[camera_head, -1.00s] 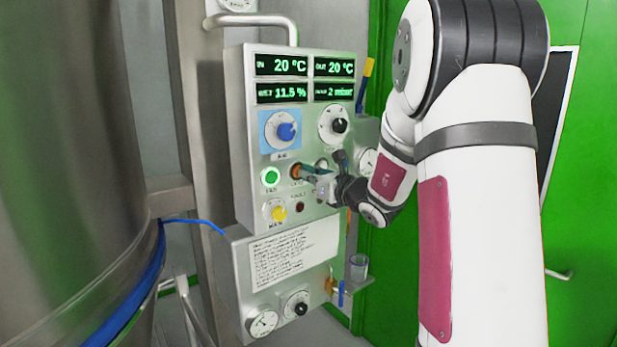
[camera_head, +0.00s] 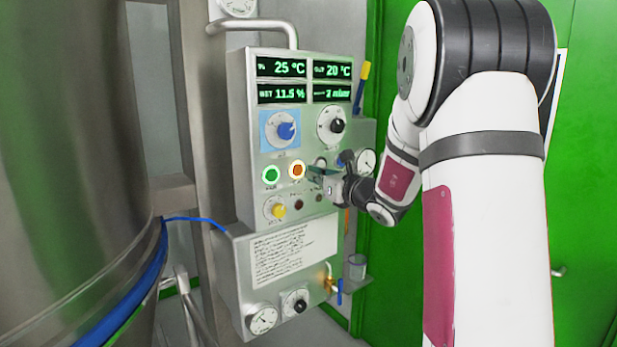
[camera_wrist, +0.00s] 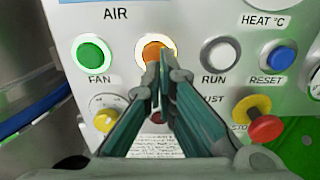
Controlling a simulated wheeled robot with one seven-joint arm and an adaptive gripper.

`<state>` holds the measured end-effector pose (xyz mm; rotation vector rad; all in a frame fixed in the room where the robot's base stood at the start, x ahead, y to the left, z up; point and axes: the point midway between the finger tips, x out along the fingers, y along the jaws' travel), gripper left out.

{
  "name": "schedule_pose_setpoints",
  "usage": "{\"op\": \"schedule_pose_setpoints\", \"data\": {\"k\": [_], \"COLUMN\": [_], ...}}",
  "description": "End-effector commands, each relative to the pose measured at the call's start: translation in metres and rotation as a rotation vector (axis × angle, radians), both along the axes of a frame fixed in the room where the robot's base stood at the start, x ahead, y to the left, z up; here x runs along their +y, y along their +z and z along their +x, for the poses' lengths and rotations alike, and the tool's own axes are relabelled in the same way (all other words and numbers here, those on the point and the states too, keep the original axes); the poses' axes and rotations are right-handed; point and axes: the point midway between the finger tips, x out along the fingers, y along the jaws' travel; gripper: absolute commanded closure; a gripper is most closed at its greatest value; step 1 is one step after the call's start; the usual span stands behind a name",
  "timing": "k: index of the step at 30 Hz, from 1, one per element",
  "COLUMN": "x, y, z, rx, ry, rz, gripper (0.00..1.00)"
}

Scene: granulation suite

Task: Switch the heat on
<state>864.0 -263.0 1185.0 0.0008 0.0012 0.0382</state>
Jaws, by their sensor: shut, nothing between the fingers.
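The control panel (camera_head: 316,212) stands in the middle of the head view. Its orange button (camera_head: 297,169) is lit, just right of the lit green FAN button (camera_head: 271,174). In the wrist view the orange button (camera_wrist: 153,48) shows behind my fingertips, and its label is hidden. My gripper (camera_head: 313,170) is shut and empty in front of the panel, a little right of the orange button. In the wrist view the closed fingertips (camera_wrist: 161,58) overlap the button's right part; I cannot tell if they touch. The IN display (camera_head: 281,68) reads 25 °C; the OUT display (camera_head: 332,69) reads 20 °C.
The RUN button (camera_wrist: 220,54), blue RESET button (camera_wrist: 280,58) and red stop knob (camera_wrist: 264,128) lie right of my fingers. A yellow knob (camera_head: 279,210) sits below FAN. A steel vessel (camera_head: 75,150) stands left. A cup (camera_head: 357,266) hangs lower right.

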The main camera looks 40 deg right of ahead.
Motion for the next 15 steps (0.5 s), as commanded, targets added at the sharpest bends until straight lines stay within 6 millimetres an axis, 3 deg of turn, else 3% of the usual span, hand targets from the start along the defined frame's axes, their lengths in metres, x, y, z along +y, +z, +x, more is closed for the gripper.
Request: {"op": "schedule_pose_setpoints", "data": {"k": [15], "x": [-0.005], "y": [0.0], "z": [-0.085], "rx": [0.001], "ry": [-0.004], "rz": [-0.001], "gripper": [1.0]}}
